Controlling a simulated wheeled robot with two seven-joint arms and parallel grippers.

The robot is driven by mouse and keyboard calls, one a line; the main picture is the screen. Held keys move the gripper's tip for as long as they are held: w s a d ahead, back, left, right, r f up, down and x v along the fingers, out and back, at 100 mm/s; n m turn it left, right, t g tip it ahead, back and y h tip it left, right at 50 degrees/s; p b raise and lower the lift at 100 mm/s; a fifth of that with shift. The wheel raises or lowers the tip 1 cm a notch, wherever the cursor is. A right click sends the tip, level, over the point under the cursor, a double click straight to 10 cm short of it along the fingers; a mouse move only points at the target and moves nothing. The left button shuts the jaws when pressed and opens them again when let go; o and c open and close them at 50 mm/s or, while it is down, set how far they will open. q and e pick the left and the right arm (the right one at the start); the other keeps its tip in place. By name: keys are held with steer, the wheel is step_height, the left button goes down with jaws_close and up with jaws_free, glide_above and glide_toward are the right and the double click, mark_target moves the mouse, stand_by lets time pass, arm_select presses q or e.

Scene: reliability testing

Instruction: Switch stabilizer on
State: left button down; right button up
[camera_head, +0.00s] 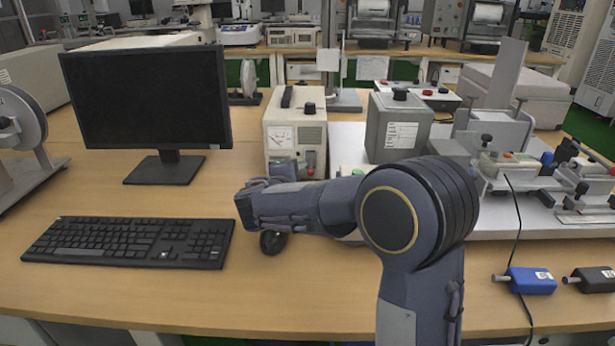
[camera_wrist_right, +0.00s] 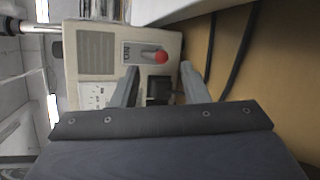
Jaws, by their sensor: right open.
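The stabilizer, a cream box (camera_head: 284,117) with a dial meter on its front, stands on the bench right of the monitor. In the right wrist view its front panel (camera_wrist_right: 88,70) fills the upper middle, turned sideways. A red-tipped switch lever (camera_wrist_right: 161,57) sits on a plate marked with letters; its red part also shows low on the box in the head view (camera_head: 310,170). My right gripper (camera_wrist_right: 160,69) is open and empty, its two fingers spread in front of the panel near the lever. I cannot tell whether they touch it. My left gripper is not in view.
A monitor (camera_head: 146,98), keyboard (camera_head: 130,241) and mouse (camera_head: 271,242) are to the left. A grey box (camera_head: 398,128) stands just right of the stabilizer, with metal test fixtures (camera_head: 500,165) farther right. Bench wood in front is mostly clear.

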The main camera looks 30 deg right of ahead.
mark_target(309, 172)
steer(key=shift+x, duration=1.9)
